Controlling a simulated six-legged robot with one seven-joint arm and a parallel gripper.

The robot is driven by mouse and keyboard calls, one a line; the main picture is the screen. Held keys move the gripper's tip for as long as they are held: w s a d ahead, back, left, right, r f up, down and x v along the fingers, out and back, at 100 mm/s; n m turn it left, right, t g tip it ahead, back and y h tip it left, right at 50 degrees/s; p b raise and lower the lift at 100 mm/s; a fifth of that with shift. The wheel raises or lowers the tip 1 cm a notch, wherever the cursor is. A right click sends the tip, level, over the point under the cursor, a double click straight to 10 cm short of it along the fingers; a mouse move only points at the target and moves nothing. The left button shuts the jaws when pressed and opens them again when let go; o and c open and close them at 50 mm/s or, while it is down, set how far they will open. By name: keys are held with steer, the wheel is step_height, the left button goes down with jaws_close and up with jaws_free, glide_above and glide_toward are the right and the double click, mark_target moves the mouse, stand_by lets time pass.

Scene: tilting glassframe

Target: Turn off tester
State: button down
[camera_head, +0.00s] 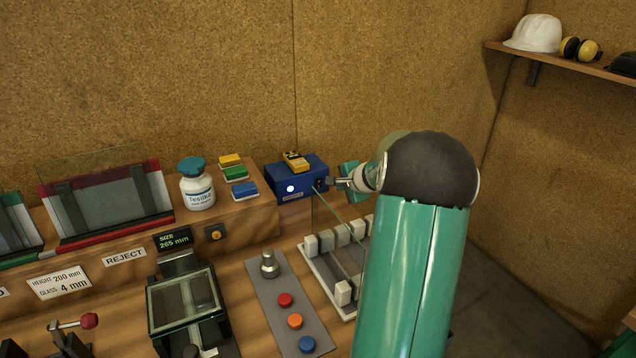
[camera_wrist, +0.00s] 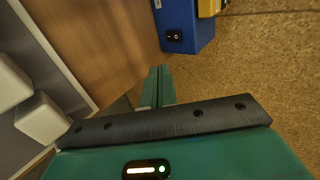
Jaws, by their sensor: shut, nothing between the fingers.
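The tester appears to be the blue box (camera_head: 297,178) at the back of the bench, with a glowing white round light (camera_head: 291,188) on its front. A small black rocker switch (camera_wrist: 174,36) is on a face of the blue box (camera_wrist: 188,22) in the wrist view. A yellow device (camera_head: 295,161) lies on top of the box. My gripper (camera_head: 333,182) is at the right side of the box, close to it. In the wrist view my gripper (camera_wrist: 160,69) is shut and empty, its tips a little short of the switch. I cannot tell contact in the head view.
A rack with white blocks (camera_head: 343,292) and a glass pane stands below my gripper. A panel with red, orange and blue buttons (camera_head: 295,321) lies left of it. A white bottle (camera_head: 197,186) and coloured blocks (camera_head: 236,173) stand left of the box.

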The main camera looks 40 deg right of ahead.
glide_toward(319, 184)
step_height(319, 184, down, 4)
steer(key=shift+w, duration=0.15)
steer(key=w, duration=0.1)
steer(key=w+d, duration=0.1)
steer(key=w, duration=0.1)
steer(key=shift+r, duration=0.2)
steer(key=shift+w+d, duration=0.25)
steer(key=shift+w, duration=0.15)
steer(key=shift+r, duration=0.1)
